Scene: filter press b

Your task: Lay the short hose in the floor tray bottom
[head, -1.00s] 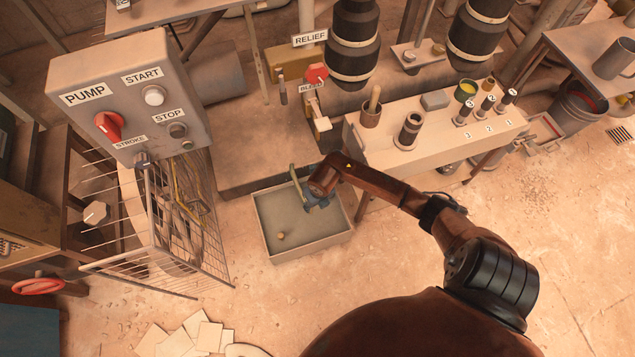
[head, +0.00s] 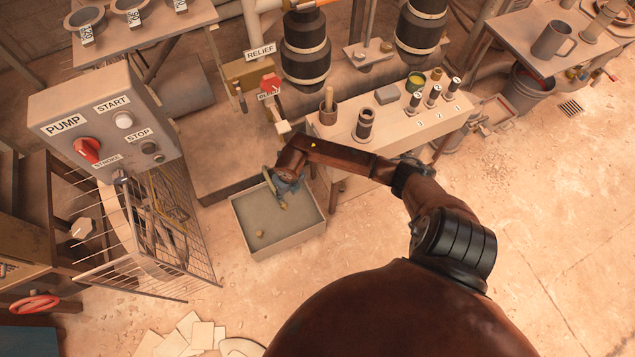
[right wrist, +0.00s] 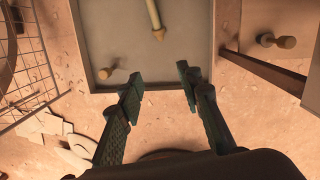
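The short hose (head: 274,187) is a thin olive-green tube with a tan end piece. It slants over the back part of the grey floor tray (head: 289,240), its lower end inside and its upper end reaching past the back rim. Whether it rests on that rim is unclear. In the right wrist view the hose (right wrist: 153,14) lies beyond my fingertips, apart from them. My right gripper (head: 289,183) is over the tray, beside the hose. Its fingers (right wrist: 159,72) are spread with nothing between them. My left gripper is in neither view.
A small tan knob (head: 260,234) lies in the tray. A wire cage (head: 165,240) under the pump panel (head: 105,125) stands left of the tray. A bench (head: 390,130) with a cup and bottles stands behind right. Floor to the right is clear.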

